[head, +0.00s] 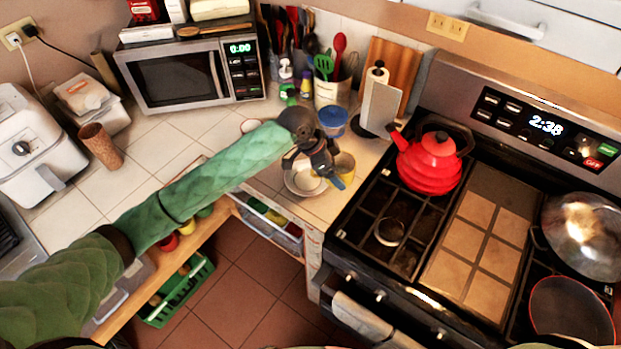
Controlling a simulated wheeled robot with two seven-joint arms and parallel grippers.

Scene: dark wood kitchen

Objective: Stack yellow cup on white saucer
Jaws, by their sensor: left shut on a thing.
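The yellow cup (346,163) is at the counter's right end, close to the stove, and is partly hidden by my gripper. My left gripper (335,176) reaches over from the left and is shut on the yellow cup. The white saucer (301,188) lies on the tiled counter just left of the cup, partly covered by the gripper. The cup is beside the saucer in the picture; I cannot tell whether it touches the counter. My right gripper is out of view.
A blue container (333,121) stands behind the gripper. A paper towel holder (379,105) is behind it to the right. The stove (365,230) with a red kettle (430,165) is at the right. A microwave (185,75) stands at the back left. The counter in front of the microwave has free room.

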